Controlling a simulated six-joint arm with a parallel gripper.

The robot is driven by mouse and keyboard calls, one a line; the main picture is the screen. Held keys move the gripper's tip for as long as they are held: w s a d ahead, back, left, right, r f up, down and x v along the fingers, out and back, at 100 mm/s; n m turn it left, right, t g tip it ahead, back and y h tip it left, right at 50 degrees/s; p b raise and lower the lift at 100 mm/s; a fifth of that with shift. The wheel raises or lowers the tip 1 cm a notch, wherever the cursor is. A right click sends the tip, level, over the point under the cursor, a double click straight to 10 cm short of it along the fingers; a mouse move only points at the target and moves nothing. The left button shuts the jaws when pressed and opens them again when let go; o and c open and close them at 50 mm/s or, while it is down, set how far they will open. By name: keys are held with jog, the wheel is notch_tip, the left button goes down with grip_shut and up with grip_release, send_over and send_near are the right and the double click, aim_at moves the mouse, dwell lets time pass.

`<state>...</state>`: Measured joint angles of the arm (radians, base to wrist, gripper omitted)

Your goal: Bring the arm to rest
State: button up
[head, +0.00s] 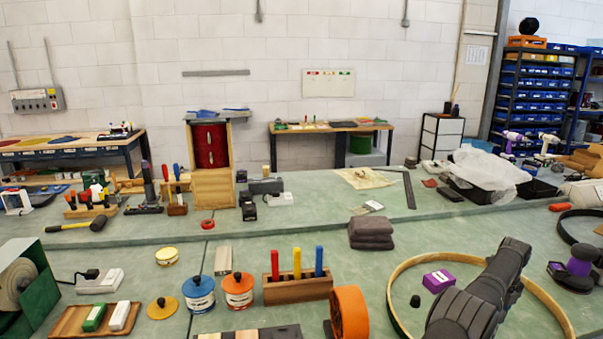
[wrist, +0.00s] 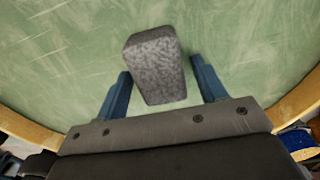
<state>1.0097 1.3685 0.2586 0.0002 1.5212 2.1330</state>
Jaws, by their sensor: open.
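My gripper (wrist: 160,68) is open in the wrist view, with its two blue fingers spread apart. A grey speckled block (wrist: 155,65) shows between and beyond the fingers, over the green bench top. A gap shows between the block and the right finger; the left fingertip appears close to its edge, and I cannot tell how far below the fingers it lies. In the head view my dark arm (head: 480,295) reaches over the right part of a wooden hoop (head: 548,302). The fingertips are hidden there.
Inside the hoop are a purple box (head: 438,280) and a small dark piece (head: 415,301). Left of it stand an orange roll (head: 349,313) and a wooden block holding coloured pegs (head: 298,289). Folded dark cloths (head: 370,233) lie behind. Bench space behind the pegs is fairly clear.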

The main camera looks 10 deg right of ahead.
notch_tip(320, 180, up, 8)
jog(key=shift+f, duration=0.25)
notch_tip(320, 180, down, 8)
jog(key=shift+r, duration=0.1)
jog(key=r, duration=0.5)
jog(key=shift+s+d, duration=0.15)
jog(key=shift+s, duration=0.05)
jog(key=s+r, duration=0.7)
jog(key=s, duration=0.4)
notch_tip(320, 180, up, 11)
jog(key=w+a+n, duration=0.5)
jog(key=w+a, duration=2.2)
jog(key=a, duration=0.1)
jog(key=shift+w+a+r+n, duration=0.35)
jog(key=shift+n, duration=0.05)
